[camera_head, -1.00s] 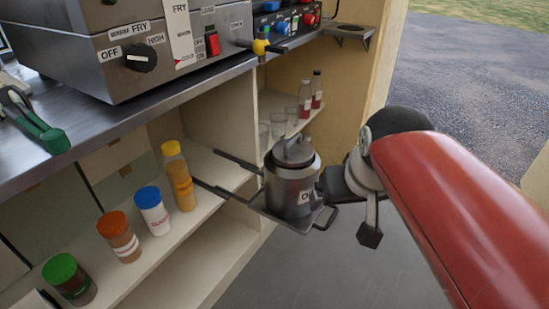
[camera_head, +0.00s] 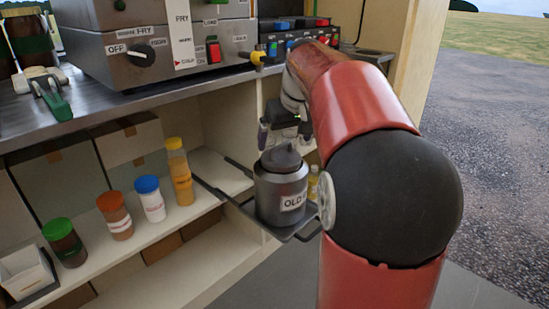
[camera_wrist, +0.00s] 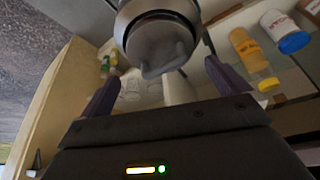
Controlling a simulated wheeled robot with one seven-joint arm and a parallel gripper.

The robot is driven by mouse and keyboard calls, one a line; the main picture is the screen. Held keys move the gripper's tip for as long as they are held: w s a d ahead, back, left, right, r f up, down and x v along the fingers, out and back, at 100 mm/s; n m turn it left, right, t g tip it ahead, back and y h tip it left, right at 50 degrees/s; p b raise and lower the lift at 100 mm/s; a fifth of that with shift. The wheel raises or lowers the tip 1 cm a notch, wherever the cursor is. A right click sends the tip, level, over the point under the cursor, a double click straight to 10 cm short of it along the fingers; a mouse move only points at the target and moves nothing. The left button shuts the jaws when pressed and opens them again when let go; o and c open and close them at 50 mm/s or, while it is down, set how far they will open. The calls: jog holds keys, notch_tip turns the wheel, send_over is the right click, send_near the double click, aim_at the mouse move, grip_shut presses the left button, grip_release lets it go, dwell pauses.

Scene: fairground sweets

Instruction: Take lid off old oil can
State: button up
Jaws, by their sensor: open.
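The old oil can (camera_head: 281,196) is a grey metal pot with a label partly reading "OLD". It stands upright on a dark pull-out tray (camera_head: 294,233) in front of the shelf. Its grey lid (camera_head: 282,158) with a raised handle sits on top. In the wrist view the lid (camera_wrist: 160,45) shows at the top centre, with the can's rim (camera_wrist: 128,18) around it. My gripper (camera_head: 283,135) is just above the lid, fingers pointing down. In the wrist view my gripper (camera_wrist: 157,80) has its two fingers wide apart, one on each side of the lid, with nothing held.
A fryer (camera_head: 150,45) and a control box (camera_head: 295,35) stand on the counter above. Bottles with yellow (camera_head: 179,170), blue (camera_head: 150,198), orange (camera_head: 115,215) and green (camera_head: 64,242) caps line the shelf at left. The wall post (camera_head: 405,50) is at right.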

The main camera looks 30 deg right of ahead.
aim_at(280, 156)
jog(key=b+x, duration=0.1)
jog(key=x, duration=0.4)
jog(key=shift+w+a+f, duration=0.1)
jog(key=shift+f, duration=0.2)
jog(key=c, duration=0.6)
